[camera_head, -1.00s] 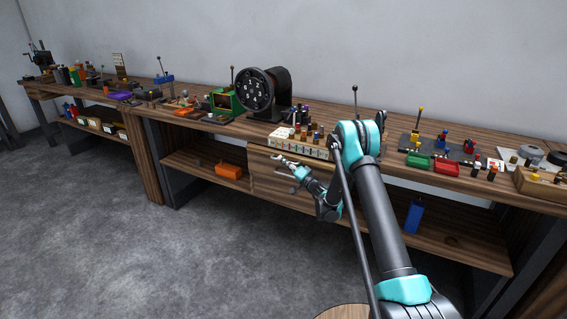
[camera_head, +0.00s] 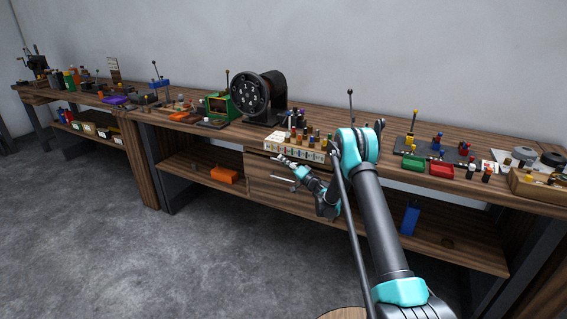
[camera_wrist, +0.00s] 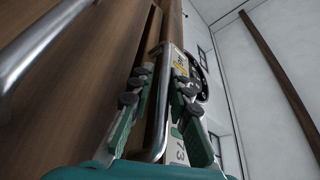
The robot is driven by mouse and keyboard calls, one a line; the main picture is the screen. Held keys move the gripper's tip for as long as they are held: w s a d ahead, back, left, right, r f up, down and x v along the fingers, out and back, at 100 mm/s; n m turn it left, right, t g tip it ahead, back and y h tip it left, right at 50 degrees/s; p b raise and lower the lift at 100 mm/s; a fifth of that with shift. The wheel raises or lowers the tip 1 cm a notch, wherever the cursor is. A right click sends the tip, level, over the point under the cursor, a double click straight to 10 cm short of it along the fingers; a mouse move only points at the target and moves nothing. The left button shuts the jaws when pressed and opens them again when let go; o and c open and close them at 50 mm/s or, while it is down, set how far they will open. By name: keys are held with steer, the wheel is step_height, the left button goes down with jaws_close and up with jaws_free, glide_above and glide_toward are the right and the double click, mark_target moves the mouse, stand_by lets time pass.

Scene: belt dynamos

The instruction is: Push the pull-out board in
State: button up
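My gripper (camera_head: 287,161) is at the front of the bench, just below a white box with several coloured pegs. In the wrist view its two green fingers (camera_wrist: 163,75) stand apart, with a bent metal handle (camera_wrist: 154,130) between them. I cannot tell whether they touch it. The handle runs along a wooden front that seems to be the pull-out board or a drawer (camera_wrist: 135,35); I cannot tell which. In the head view a wooden front (camera_head: 262,181) shows under the bench top, partly hidden by my arm. How far the board stands out is unclear.
A second metal handle (camera_wrist: 25,50) is at the left of the wrist view. The white box (camera_head: 290,149) stands at the bench edge above my gripper. A black dial machine (camera_head: 258,94) stands behind it. Red tray (camera_head: 441,170) and green tray (camera_head: 413,162) are to the right.

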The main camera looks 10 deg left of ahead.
steer(key=v, duration=1.2)
steer(key=shift+f, duration=0.1)
